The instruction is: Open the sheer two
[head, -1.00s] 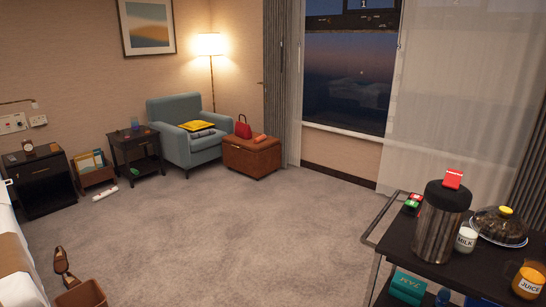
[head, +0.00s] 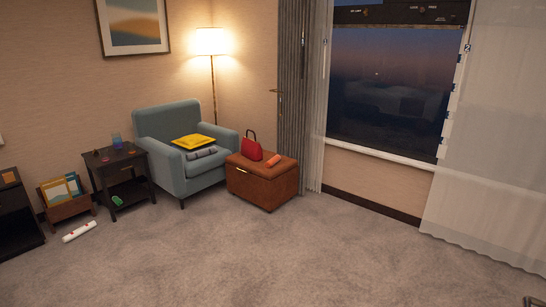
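A pale sheer curtain with a small tag "2" (head: 490,150) hangs at the right of the window and runs off the right edge of the head view. It reaches almost to the floor. A narrow sheer with a tag "1" (head: 318,120) is gathered at the window's left side, beside a grey drape (head: 291,90). The glass between the two sheers is uncovered. Neither of my grippers is in view.
A brown ottoman (head: 262,186) with a red bag (head: 252,151) stands left of the window, beside a blue armchair (head: 183,178). A white strip (head: 79,232) lies on the floor. The carpet (head: 300,255) before the window is clear. A cut-off object (head: 536,301) shows at the bottom right.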

